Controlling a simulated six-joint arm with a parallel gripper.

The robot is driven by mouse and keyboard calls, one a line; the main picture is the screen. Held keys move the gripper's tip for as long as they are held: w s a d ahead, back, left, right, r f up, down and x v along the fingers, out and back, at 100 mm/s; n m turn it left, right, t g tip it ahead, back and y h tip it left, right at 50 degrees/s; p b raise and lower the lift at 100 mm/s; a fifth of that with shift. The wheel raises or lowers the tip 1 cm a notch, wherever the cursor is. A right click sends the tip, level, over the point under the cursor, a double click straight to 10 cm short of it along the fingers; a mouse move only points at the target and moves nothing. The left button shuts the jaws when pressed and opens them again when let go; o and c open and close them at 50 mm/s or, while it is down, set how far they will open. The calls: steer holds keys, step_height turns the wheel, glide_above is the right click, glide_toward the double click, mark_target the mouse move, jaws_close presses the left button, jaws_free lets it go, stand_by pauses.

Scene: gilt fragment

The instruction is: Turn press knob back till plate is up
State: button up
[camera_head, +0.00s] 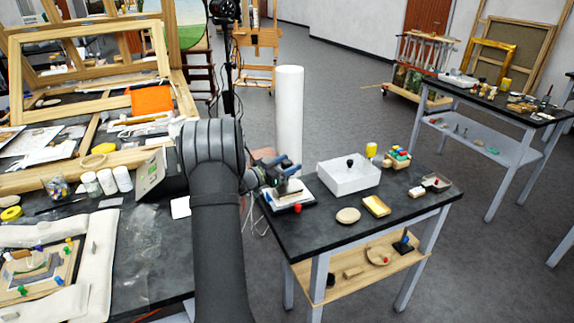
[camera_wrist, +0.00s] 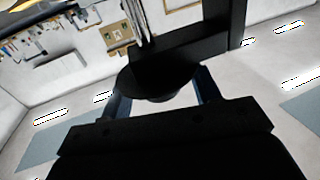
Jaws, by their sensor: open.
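The small press (camera_head: 288,196) stands at the left end of the right-hand dark table, with a pale block or plates on a dark base. Its upper part is partly hidden by my gripper (camera_head: 284,168), which reaches in from the left with blue fingers. In the wrist view a dark round knob (camera_wrist: 158,82) sits between the two blue fingers of my gripper (camera_wrist: 162,88). The fingers are open, one on each side of it; contact cannot be told. A black crossbar and post (camera_wrist: 190,48) show beyond the knob. The plate's height is unclear.
A white open box (camera_head: 348,180) stands right of the press. A red cap (camera_head: 297,208), a round wooden disc (camera_head: 348,215) and a yellow block (camera_head: 376,206) lie in front. A tall white roll (camera_head: 289,115) rises behind. The left table is cluttered.

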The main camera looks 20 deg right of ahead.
steer(key=c, duration=1)
steer(key=shift+n+t, duration=0.3)
steer(key=shift+t, duration=0.2)
steer(key=n+t+y, duration=0.2)
steer(key=t, duration=0.1)
steer(key=shift+s+n+t, duration=0.1)
steer(key=shift+n+t, duration=0.2)
steer(key=shift+n+t+y, duration=1.2)
steer(key=shift+n+t, duration=0.2)
steer(key=shift+t, duration=0.3)
steer(key=o, duration=1)
